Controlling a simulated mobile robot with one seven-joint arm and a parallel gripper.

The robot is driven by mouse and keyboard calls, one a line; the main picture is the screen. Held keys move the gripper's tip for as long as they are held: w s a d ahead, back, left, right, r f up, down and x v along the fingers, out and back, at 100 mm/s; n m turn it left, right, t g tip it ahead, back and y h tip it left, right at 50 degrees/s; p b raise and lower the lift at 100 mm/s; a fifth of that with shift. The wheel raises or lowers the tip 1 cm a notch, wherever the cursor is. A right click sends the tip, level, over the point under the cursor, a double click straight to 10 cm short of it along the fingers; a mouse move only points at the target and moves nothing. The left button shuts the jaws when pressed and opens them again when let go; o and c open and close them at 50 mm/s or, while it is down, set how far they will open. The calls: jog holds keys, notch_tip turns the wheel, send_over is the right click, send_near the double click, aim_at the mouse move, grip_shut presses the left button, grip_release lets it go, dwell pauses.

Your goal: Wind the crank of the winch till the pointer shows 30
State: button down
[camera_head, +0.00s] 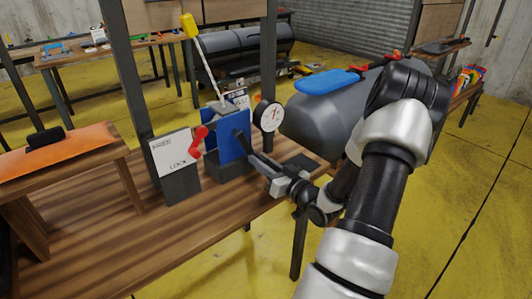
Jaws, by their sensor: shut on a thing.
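The winch (233,141) is a blue body on a dark block on the wooden bench. A round dial (271,116) with a white face and dark rim stands just right of it. A small red mark shows on its face, but its figures are too small to read. The dark crank (258,160) runs from the winch's front down to the right. My gripper (273,183) is shut at the crank's outer end, on its handle, which the jaws mostly hide.
A white panel marked LOCK (171,153) with a red lever (198,141) stands left of the winch. A grey inflatable boat (325,121) with a blue seat (325,81) lies behind my arm. The bench front (155,240) is clear.

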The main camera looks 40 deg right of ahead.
jog(key=shift+s+a+f+m+p, duration=0.15)
jog(key=shift+a+m+p, duration=0.1)
jog(key=shift+a+m, duration=0.45)
jog(key=shift+a+f+m+p, duration=0.15)
jog(key=shift+a+m+p, duration=0.15)
jog(key=shift+a+m, duration=0.45)
jog(key=shift+s+a+f+m+p, duration=0.2)
jog(key=shift+a+m, duration=0.3)
jog(key=shift+m, duration=0.35)
jog(key=shift+w, duration=0.15)
jog(key=c, duration=1.6)
grip_release()
jog(key=shift+o, duration=0.2)
jog(key=shift+r, duration=0.1)
jog(key=s+d+p, duration=0.1)
jog(key=s, duration=1.6)
jog(key=shift+s+d, duration=0.15)
jog(key=shift+d, duration=0.05)
